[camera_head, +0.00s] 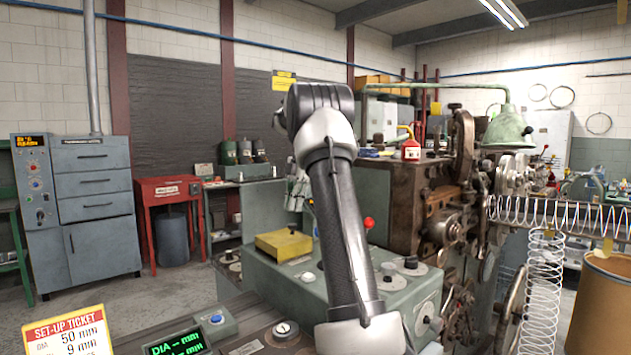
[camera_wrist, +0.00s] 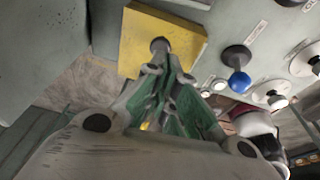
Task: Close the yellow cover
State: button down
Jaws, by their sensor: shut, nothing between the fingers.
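The yellow cover (camera_head: 284,246) sits on the left part of the green control console (camera_head: 335,290), with a small dark knob on its far side. It looks level, but I cannot tell whether it is fully down. The yellow cover also fills the upper middle of the wrist view (camera_wrist: 190,37). My gripper (camera_wrist: 162,62) is shut and empty, with its fingertips over the cover, close to the dark knob (camera_wrist: 159,45). I cannot tell whether they touch it.
A blue-tipped knob (camera_wrist: 238,82) and white-topped knobs stand right of the cover in the wrist view. A red ball lever (camera_head: 369,222) rises from the console. The brown coiling machine (camera_head: 410,200) stands right, with a long spring (camera_head: 550,212) beside it.

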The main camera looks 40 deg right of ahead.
jog(key=d+r, duration=0.6)
jog(key=r, duration=0.2)
jog(key=shift+s+d, duration=0.15)
jog(key=shift+d, duration=0.2)
jog(key=shift+s, duration=0.1)
